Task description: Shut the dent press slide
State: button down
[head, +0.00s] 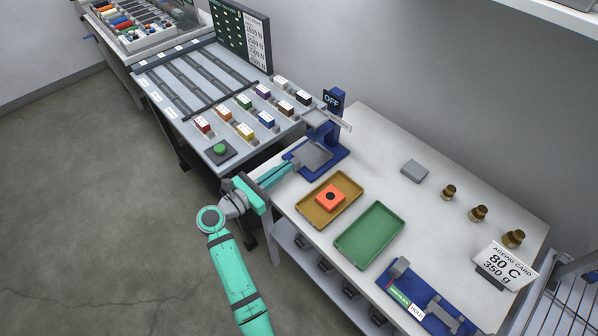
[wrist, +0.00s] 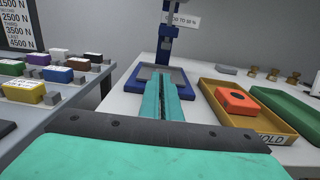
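The dent press (head: 331,128) is a blue stand with a sign reading OFF, at the back left of the white table. Its grey slide plate (head: 313,154) sticks out toward me over the blue base. The press column also shows in the wrist view (wrist: 168,38), with the grey plate (wrist: 151,73) below it. My gripper (head: 291,166) has its long teal fingers together, pointing at the front of the slide. In the wrist view, the fingertips (wrist: 164,80) overlap the slide's front edge, hiding part of it. I cannot tell whether they touch it.
A yellow tray (head: 313,212) with an orange block (head: 330,197) and a green tray (head: 352,256) lie right of my gripper. A blue fixture (head: 413,289) sits at the front right. A bench with coloured blocks (head: 222,112) stands left. A grey block (head: 414,170) lies behind the trays.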

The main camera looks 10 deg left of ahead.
jog(key=shift+w+d+r, duration=0.15)
jog(key=shift+w+d, duration=0.05)
jog(key=shift+d, duration=0.55)
jog(key=shift+s+a, duration=0.1)
jog(key=shift+a, duration=0.15)
jog(key=v, duration=1.4)
jog(key=shift+a, duration=0.55)
jog(key=s+d+r+n+t+y, duration=0.15)
jog(key=s+d+n+t, duration=0.25)
jog(key=s+d+n, duration=0.4)
jog(key=s+d+r+n+t+y, duration=0.15)
jog(key=s+d+n+t, duration=0.3)
jog(key=d+n, duration=0.55)
jog(key=s+d+f+n+g+y, duration=0.1)
jog(key=s+f+n+g+y, duration=0.1)
jog(key=s+n, duration=0.5)
jog(key=s+d+f+n+g+y, duration=0.1)
jog(key=s+n+g+y, duration=0.1)
jog(key=s+n, duration=0.5)
jog(key=s+d+f+n+g+y, duration=0.1)
jog(key=s+f+n+g+y, duration=0.1)
jog(key=s+n, duration=0.5)
jog(key=n+g+y, duration=0.1)
jog(key=n+y, duration=0.1)
jog(key=n, duration=0.3)
jog(key=shift+d+f+y, duration=0.15)
jog(key=shift+f+y, duration=0.15)
jog(key=shift+f, duration=0.05)
jog(key=shift+s, duration=0.1)
